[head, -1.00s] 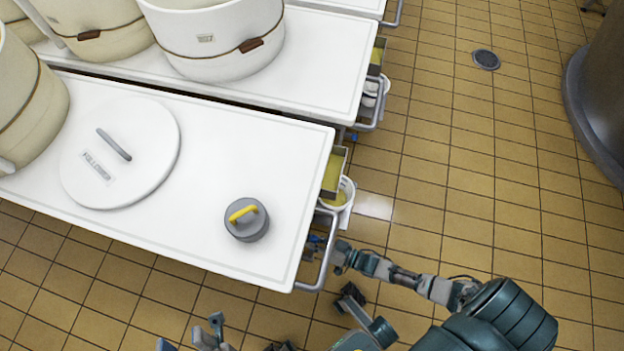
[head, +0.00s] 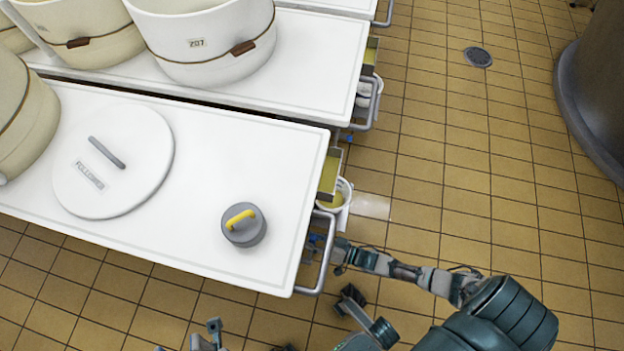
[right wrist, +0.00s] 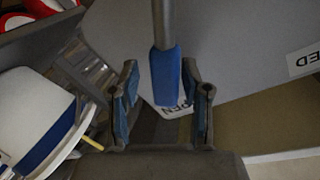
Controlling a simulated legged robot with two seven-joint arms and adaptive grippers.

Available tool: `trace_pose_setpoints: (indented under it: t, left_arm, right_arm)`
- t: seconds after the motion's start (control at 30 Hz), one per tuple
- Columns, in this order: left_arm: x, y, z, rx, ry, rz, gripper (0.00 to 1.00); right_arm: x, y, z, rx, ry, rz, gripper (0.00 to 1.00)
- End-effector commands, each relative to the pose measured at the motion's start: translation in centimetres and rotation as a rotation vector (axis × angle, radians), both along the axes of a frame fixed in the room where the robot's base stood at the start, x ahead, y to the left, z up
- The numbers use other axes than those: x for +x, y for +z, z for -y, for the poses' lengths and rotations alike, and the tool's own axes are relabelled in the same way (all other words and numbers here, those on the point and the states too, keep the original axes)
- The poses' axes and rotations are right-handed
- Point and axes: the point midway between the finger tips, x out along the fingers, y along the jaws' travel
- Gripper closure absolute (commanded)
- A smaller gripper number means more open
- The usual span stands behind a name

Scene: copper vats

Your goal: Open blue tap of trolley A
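The blue tap (head: 315,239) sits at the right end of the near white trolley (head: 250,150), beside its grey handle rail; it is tiny in the head view. In the right wrist view the tap's blue-sleeved lever (right wrist: 165,75) comes down from the top on a grey rod. My right gripper (right wrist: 163,92) is open, with one finger on each side of the lever and a gap on both sides. In the head view the right gripper (head: 341,252) is at the rail. Parts of my left gripper (head: 200,340) show at the bottom edge, cut off. No trolley letter is readable.
A partly hidden label reading "PEN" (right wrist: 184,108) lies behind the lever, and one ending "ED" (right wrist: 305,61) is at right. A white bucket (head: 338,196) hangs beside the rail (head: 325,270). A grey weight (head: 243,226) and a round lid (head: 112,175) lie on the trolley.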

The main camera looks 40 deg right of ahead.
Motion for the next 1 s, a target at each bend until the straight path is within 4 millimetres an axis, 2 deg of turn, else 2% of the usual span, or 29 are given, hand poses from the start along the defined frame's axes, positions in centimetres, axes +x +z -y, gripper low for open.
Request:
trace_pose_setpoints:
  t: [0.23,0.33,0.7,0.9,1.0]
  left_arm:
    - [-0.2,0.0,-0.1,-0.003,0.002,-0.003,0.53]
    - [-0.3,0.1,-0.1,-0.003,0.001,-0.001,0.53]
    - [-0.2,0.1,0.0,-0.001,0.001,0.001,0.53]
    - [-0.2,0.1,0.0,-0.001,0.001,0.001,0.53]
    - [-0.2,0.1,0.0,-0.001,0.001,0.001,0.53]
  right_arm:
    - [-0.3,0.0,-0.1,0.001,0.003,0.001,0.53]
    - [-1.0,0.1,0.3,-0.001,0.003,0.0,0.53]
    - [-7.7,1.0,4.2,0.0,0.004,-0.003,0.53]
    - [-9.9,1.3,5.5,0.001,0.002,-0.002,0.53]
    - [-10.3,1.4,5.8,0.001,0.002,0.0,0.53]
